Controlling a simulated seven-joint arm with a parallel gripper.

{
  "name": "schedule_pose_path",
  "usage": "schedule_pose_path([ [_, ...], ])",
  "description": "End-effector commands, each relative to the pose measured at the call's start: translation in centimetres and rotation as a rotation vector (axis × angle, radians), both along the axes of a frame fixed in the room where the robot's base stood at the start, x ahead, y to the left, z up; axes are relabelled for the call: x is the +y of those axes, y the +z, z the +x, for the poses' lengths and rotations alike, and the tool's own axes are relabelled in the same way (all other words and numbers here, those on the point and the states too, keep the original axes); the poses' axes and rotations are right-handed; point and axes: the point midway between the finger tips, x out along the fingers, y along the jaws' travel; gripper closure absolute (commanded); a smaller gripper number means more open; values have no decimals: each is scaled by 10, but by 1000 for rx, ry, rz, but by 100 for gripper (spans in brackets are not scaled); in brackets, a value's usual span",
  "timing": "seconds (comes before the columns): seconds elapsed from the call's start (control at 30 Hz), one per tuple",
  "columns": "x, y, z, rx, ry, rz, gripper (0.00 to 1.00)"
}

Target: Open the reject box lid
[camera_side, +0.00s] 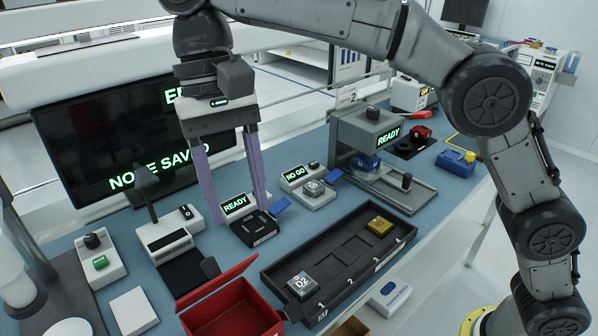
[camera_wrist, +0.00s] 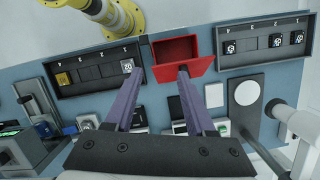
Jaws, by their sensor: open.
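The red reject box (camera_side: 248,318) stands at the front of the bench, left of the long black tray. Its red lid (camera_side: 215,285) stands tilted up along the side toward the screen, and the box's inside shows. In the wrist view the open box (camera_wrist: 157,73) lies just beyond my fingertips, with the lid (camera_wrist: 203,66) slanting along its near edge. My gripper (camera_side: 237,214) is open and empty, its purple fingers pointing down above the bench, behind the box and apart from it in the side view. The wrist view shows both fingers (camera_wrist: 160,74) spread, with nothing between them.
A long black tray (camera_side: 275,272) holds a D2 block (camera_side: 302,286) and a gold block (camera_side: 380,226). A black socket unit (camera_side: 254,228) sits below my fingers. A scale-like device (camera_side: 166,238), a press station (camera_side: 368,130) and a dark screen (camera_side: 90,130) stand around.

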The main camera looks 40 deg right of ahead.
Motion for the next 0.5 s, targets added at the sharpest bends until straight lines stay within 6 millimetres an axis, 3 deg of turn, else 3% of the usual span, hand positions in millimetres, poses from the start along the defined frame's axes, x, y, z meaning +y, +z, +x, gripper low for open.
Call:
schedule_pose_path([
  [0.3,-35,23,-38,-2,1,1,45],
  [0.5,-47,30,-51,-1,0,0,45],
])
